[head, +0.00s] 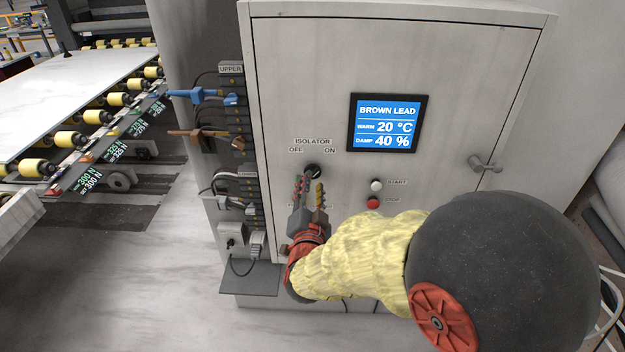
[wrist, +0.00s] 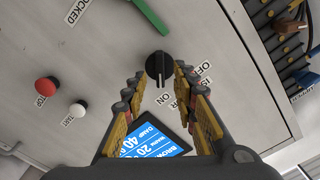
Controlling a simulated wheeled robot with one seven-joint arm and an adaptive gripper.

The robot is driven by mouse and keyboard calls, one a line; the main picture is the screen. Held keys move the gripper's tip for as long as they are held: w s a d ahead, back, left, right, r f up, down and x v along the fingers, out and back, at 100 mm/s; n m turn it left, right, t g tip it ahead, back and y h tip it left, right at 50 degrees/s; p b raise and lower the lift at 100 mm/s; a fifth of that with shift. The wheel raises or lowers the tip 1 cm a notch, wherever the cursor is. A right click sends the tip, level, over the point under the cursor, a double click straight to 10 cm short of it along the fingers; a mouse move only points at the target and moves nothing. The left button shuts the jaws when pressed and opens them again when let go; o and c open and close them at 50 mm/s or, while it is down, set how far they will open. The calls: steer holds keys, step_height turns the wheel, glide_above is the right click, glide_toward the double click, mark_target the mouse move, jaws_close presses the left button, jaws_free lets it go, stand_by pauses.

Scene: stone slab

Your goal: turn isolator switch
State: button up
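The isolator switch is a round black knob (head: 313,171) with a white mark, on the pale cabinet door below the ISOLATOR, OFF and ON labels. In the wrist view the knob (wrist: 160,68) has its white mark pointing toward the ON label (wrist: 163,98); the OFF label (wrist: 204,68) is to its right. My gripper (head: 309,183) is in front of the door, just below the knob in the head view. In the wrist view its fingers (wrist: 160,77) are spread, one on each side of the knob, with gaps visible. I cannot tell how far the tips are from the door.
A START button (head: 376,185) and a red STOP button (head: 373,203) sit right of the knob. A blue display (head: 388,123) is above them, and a door handle (head: 485,164) is further right. A green bar (wrist: 150,15) lies beyond the knob. Connectors and cables (head: 205,96) line the cabinet's left side.

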steer(key=shift+w, duration=1.45)
steer(key=shift+d, duration=0.1)
steer(key=shift+c, duration=0.8)
jaws_close()
